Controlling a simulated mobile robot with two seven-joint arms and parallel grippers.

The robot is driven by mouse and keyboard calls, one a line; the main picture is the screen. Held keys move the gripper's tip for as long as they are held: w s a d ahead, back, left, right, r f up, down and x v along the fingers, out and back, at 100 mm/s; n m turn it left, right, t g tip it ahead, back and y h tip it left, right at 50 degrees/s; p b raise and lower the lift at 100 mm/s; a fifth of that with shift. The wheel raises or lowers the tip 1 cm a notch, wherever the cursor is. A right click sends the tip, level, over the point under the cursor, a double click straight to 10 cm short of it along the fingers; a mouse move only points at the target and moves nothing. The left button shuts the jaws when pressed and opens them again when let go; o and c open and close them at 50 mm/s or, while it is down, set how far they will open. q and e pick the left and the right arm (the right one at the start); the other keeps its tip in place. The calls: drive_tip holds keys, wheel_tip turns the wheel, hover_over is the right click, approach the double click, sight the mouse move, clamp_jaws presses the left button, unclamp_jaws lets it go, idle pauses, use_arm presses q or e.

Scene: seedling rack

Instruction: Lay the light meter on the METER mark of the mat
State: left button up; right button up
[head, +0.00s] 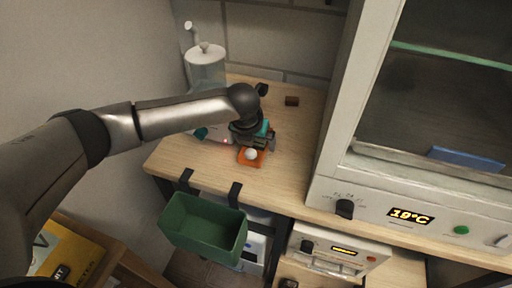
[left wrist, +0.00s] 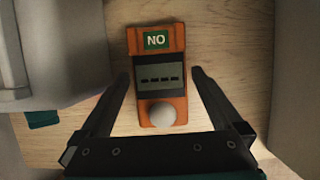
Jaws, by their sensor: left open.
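The light meter (head: 251,158) is an orange block with a white dome, lying on the wooden worktop. In the left wrist view the light meter (left wrist: 146,70) shows a green NO label, a dark display with dashes and the white dome nearest my gripper. My left gripper (head: 254,146) is over the meter; in the left wrist view its open fingers (left wrist: 160,74) stand on either side of it, with gaps. A yellow mat (head: 85,248) with dark lettering shows at the lower left, partly cut off and behind my arm; its marks are hard to read. My right gripper is not in view.
A green bin (head: 205,228) hangs at the worktop's front edge. A clear lidded container (head: 206,70) stands behind my arm. A large cabinet reading 19°C (head: 408,216) closes off the right.

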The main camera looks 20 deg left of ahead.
sight(256, 144)
use_arm(q)
drive_tip(key=shift+f, duration=0.15)
clamp_jaws()
wheel_tip(256, 144, up, 20)
drive_tip(key=p, duration=0.4)
idle(0.8)
